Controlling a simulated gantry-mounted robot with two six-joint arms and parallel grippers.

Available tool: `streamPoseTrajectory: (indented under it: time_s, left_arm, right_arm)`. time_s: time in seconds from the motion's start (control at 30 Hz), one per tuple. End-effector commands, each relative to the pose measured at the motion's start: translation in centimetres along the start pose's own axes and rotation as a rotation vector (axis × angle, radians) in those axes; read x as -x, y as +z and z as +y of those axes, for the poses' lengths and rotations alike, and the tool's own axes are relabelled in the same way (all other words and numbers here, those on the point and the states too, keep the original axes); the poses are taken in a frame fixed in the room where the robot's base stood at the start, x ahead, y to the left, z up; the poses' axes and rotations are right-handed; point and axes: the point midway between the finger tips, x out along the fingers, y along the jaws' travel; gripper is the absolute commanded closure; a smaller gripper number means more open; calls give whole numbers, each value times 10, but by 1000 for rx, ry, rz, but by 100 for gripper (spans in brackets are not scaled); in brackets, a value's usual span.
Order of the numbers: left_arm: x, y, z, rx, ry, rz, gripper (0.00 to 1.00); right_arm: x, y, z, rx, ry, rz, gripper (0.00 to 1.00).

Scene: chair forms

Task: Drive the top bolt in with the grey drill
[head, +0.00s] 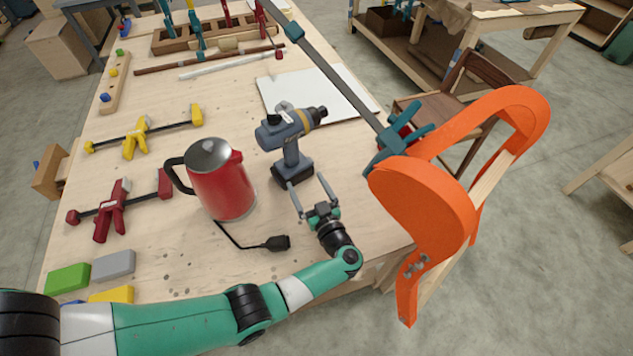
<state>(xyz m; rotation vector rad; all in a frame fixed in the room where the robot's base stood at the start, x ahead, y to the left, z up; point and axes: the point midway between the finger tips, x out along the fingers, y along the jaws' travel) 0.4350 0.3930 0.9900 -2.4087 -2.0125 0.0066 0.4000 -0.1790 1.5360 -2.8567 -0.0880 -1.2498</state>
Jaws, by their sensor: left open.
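The grey drill (288,142) stands upright on its battery base on the workbench, its chuck pointing to the right and slightly up. My left gripper (307,180) is open in front of the drill's base, its two fingers pointing at the drill. I cannot tell whether a finger touches the base; nothing is held between them. Small bolts (415,265) show on the lower front of the orange chair form (430,205) at the right. They are too small to tell how far each stands out. My right gripper is out of view.
A red kettle (222,180) stands left of the drill, its cord and plug (277,243) lying near my left arm. A long bar clamp (335,80) reaches to the orange form. A white board (335,95) lies behind the drill. Yellow (140,135) and red (112,210) clamps lie left.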

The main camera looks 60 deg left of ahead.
Motion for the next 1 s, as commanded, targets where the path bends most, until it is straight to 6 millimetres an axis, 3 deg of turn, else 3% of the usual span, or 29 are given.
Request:
streamPoseTrajectory:
  time_s: [0.17,0.7,1.0]
  left_arm:
    - [-18,1,0,3,-3,1,5]
    - [-105,0,0,3,-1,1,5]
    - [-119,-1,1,3,1,1,5]
  right_arm:
    - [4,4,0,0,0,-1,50]
    - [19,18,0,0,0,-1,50]
    - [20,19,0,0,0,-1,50]
